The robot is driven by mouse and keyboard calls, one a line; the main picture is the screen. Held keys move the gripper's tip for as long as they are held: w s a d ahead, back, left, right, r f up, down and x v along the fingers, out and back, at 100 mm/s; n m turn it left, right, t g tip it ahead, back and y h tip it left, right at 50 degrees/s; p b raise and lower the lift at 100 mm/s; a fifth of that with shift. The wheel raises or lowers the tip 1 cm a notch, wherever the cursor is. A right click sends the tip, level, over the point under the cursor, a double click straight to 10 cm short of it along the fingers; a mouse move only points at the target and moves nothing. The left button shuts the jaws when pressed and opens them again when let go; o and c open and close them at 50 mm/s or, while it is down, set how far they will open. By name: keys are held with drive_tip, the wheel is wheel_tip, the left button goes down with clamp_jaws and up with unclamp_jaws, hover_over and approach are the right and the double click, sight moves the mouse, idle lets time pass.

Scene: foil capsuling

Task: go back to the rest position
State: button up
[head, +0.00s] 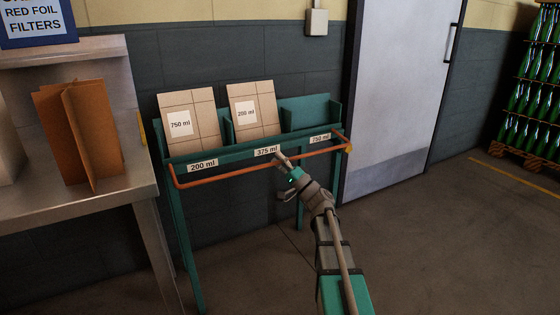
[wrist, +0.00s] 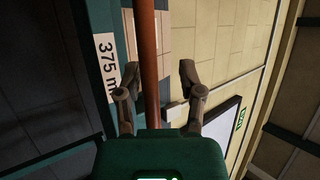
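My gripper (head: 282,175) is in front of the teal rack (head: 241,149), beside the orange rail (head: 225,174) near the 375 ml label. In the wrist view my gripper (wrist: 158,84) has its two fingers spread apart. The orange rail (wrist: 148,60) shows between them in the picture; I cannot tell whether they touch it. No object is held.
A carton (head: 190,122) marked 750 ml stands in the slot labelled 200 ml. A carton (head: 253,110) marked 200 ml stands in the 375 ml slot. The right slot looks empty. A steel table (head: 75,205) stands left, a door (head: 400,85) right.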

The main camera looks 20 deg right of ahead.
drive_tip(key=shift+a, duration=0.1)
idle(0.4)
drive_tip(key=shift+s+a+n+g, duration=0.15)
drive_tip(key=shift+a+n+g, duration=0.25)
drive_tip(key=shift+g, duration=0.1)
drive_tip(key=s+a+f+n+g+h+p, duration=0.1)
drive_tip(key=s+a+f+n+g+p, duration=0.25)
drive_tip(key=a+f+g, duration=0.3)
drive_tip(key=s+a+f+n+g+h+p, duration=0.1)
drive_tip(key=s+a+f+n+g+p, duration=0.15)
drive_tip(key=s+a+f+g, duration=0.45)
drive_tip(key=s+d+f+n+g+h+p, duration=0.1)
drive_tip(key=s+f+g+h, duration=0.25)
drive_tip(key=s+h, duration=0.25)
drive_tip(key=s+d+f+g+h+p, duration=0.1)
drive_tip(key=s+f+g+h, duration=0.1)
drive_tip(key=s+f+h, duration=0.35)
wheel_tip(320, 180, up, 40)
drive_tip(key=s+p, duration=0.1)
drive_tip(key=p, duration=3.7)
drive_tip(key=shift+s+h, duration=0.35)
drive_tip(key=shift+h, duration=0.1)
